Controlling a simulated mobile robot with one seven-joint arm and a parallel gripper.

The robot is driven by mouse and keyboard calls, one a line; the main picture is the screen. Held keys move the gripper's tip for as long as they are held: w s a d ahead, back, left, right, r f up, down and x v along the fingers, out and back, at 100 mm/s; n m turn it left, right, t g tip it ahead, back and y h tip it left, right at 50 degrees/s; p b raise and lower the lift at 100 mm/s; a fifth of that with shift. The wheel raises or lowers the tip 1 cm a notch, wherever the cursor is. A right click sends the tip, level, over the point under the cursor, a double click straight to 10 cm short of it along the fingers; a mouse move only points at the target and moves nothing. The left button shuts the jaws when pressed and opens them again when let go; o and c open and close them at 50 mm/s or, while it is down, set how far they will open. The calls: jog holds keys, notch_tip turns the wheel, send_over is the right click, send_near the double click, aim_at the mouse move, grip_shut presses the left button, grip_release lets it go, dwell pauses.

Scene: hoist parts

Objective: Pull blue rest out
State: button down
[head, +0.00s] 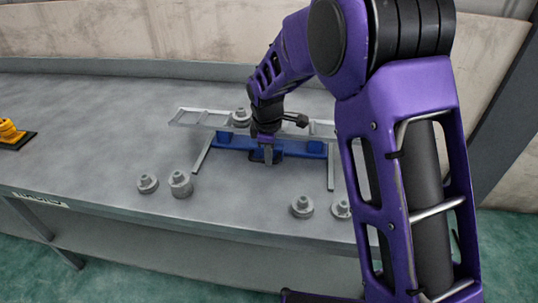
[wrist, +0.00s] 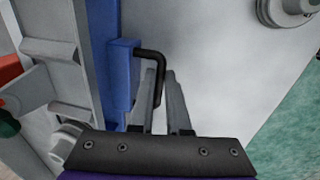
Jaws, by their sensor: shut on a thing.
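The blue rest (head: 312,150) is a long blue bar lying low at the grey frame on the table. In the wrist view the blue rest (wrist: 122,70) runs along the left, with a bent black handle (wrist: 151,54) on its side. My gripper (head: 268,158) is at the middle of the rest on its near side. In the wrist view my gripper (wrist: 160,78) is shut on the black handle, whose end passes down between the fingers. My gripper and arm hide part of the rest in the head view.
A grey ladder-like frame (head: 186,117) on legs stands over the rest, with a grey stepped part (head: 241,118) on it. Several grey round parts, including a taller one (head: 180,184), stand nearer the front. A yellow part (head: 9,131) sits far left. The table (head: 90,140) between is clear.

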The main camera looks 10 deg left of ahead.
jog(key=s, duration=1)
jog(key=shift+s+b, duration=0.1)
jog(key=shift+b, duration=0.3)
jog(key=c, duration=0.9)
grip_release()
jog(key=s+r+p, duration=0.1)
jog(key=r, duration=0.4)
jog(key=s+r+p, duration=0.1)
jog(key=r, duration=0.5)
jog(key=s+r+p, duration=0.1)
jog(key=r, duration=0.5)
jog(key=shift+r, duration=0.1)
